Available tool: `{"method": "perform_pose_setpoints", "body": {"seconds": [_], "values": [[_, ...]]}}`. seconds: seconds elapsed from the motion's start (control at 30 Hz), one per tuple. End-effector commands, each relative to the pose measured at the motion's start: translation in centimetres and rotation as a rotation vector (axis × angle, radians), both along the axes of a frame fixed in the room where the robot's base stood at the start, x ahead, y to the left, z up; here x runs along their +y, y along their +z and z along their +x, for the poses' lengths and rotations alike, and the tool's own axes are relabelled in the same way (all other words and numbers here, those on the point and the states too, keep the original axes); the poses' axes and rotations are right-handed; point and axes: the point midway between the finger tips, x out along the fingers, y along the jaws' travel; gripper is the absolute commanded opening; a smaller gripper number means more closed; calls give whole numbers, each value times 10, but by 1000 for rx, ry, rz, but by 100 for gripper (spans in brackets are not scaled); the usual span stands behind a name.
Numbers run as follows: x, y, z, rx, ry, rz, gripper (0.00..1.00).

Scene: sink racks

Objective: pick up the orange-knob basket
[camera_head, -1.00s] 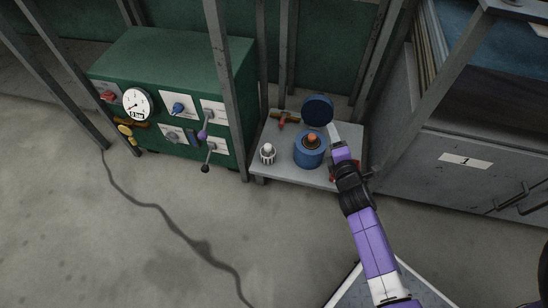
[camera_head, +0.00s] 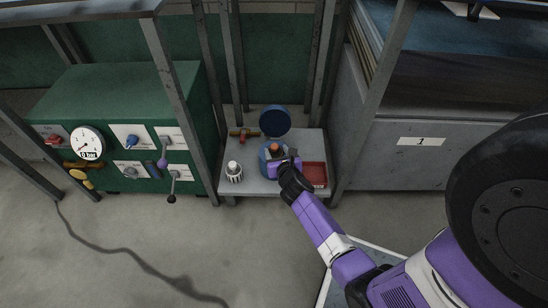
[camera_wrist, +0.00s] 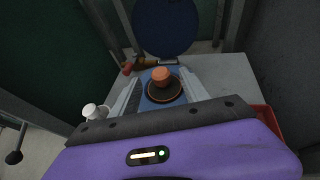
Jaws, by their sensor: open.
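The orange knob (camera_wrist: 162,77) tops a dark round basket (camera_wrist: 164,92) that sits in a blue container on a low grey shelf. The blue container (camera_head: 265,168) shows in the head view, partly hidden by my gripper. Its round blue lid (camera_head: 275,121) stands open behind it; it also fills the top of the wrist view (camera_wrist: 166,25). My gripper (camera_wrist: 160,88) is open, with one finger on each side of the knob in the wrist view. The fingers look apart from the knob. I cannot tell how far above it they are.
A white-topped ribbed object (camera_head: 234,172) stands left of the container. Metal posts frame the shelf. A green control box (camera_head: 120,110) is at left, a grey cabinet (camera_head: 420,165) at right.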

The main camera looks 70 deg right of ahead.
Motion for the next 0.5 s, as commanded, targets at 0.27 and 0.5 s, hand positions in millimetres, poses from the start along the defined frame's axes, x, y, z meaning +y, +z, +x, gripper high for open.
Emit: {"method": "perform_pose_setpoints", "body": {"seconds": [0.27, 0.5], "values": [[-29, -16, 21, -3, -1, -1, 54], [-32, -16, 24, -2, 1, 0, 54]]}}
